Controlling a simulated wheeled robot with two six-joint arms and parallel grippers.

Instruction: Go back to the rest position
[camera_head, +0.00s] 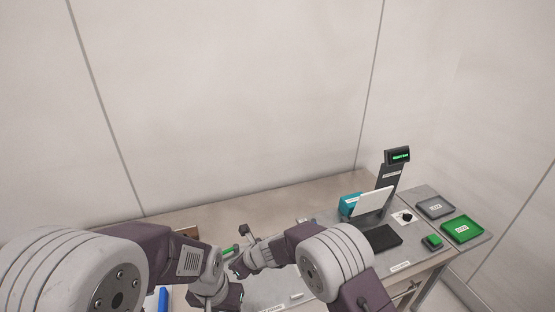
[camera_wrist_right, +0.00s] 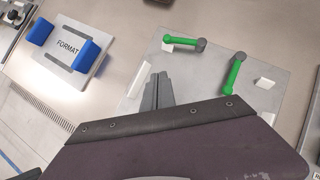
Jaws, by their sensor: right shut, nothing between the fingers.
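My right gripper (camera_wrist_right: 157,91) is shut with nothing between its fingers, above a light plate (camera_wrist_right: 205,84) with two green-handled pieces (camera_wrist_right: 183,40) (camera_wrist_right: 234,75). In the head view my right arm (camera_head: 335,262) reaches in toward the middle of the bench, and its fingers are too small to make out. My left arm (camera_head: 75,272) comes in from the left, with its wrist (camera_head: 210,282) low near the right one. The left fingers are hidden or cut off, so their state does not show. Both arms are bent over the bench.
A bench (camera_head: 290,195) runs along the wall. On its right stand a screen post (camera_head: 397,156), a black pad (camera_head: 383,238), a grey tray (camera_head: 435,208) and a green tray (camera_head: 462,229). In the wrist view a "FORMAT" plate (camera_wrist_right: 69,63) has blue blocks (camera_wrist_right: 86,57).

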